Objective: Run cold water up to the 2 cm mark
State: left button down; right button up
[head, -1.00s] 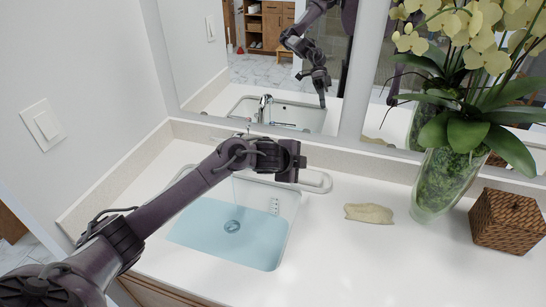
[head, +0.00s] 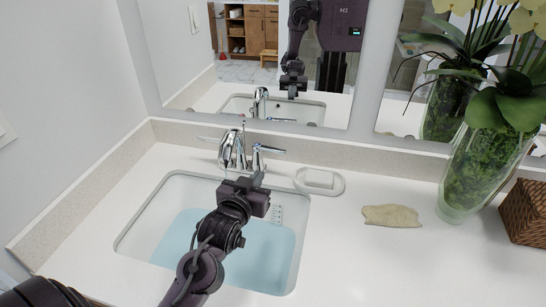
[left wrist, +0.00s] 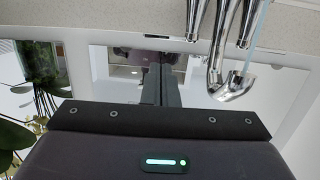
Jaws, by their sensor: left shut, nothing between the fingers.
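The white sink basin (head: 150,215) holds a shallow layer of pale blue water (head: 265,258). Small marks (head: 277,214) show on its right wall; I cannot read the level against them. The chrome faucet (head: 232,150) stands behind the basin, with a lever handle (head: 268,149) on its right. My left gripper (head: 258,172) is shut and empty, just in front of that handle; I cannot tell whether it touches. In the left wrist view its fingers (left wrist: 160,85) are together beside the chrome spout (left wrist: 232,90), and a thin water stream (left wrist: 260,35) shows at the spout. My right gripper is not in view.
A white soap dish (head: 320,181) and a beige cloth-like item (head: 391,216) lie on the counter to the right. A glass vase (head: 480,175) with orchids and a woven box (head: 525,213) stand farther right. A mirror (head: 340,100) is behind the faucet.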

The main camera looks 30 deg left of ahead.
aim_at(276, 151)
pick_arm(q)
jog(key=p+x, duration=0.2)
jog(key=x, duration=0.9)
jog(key=shift+d, duration=0.1)
jog(key=shift+w+f, duration=0.1)
jog(key=shift+w, duration=0.35)
jog(key=shift+w+p, duration=0.3)
jog(key=shift+w, duration=0.3)
jog(key=shift+r, duration=0.35)
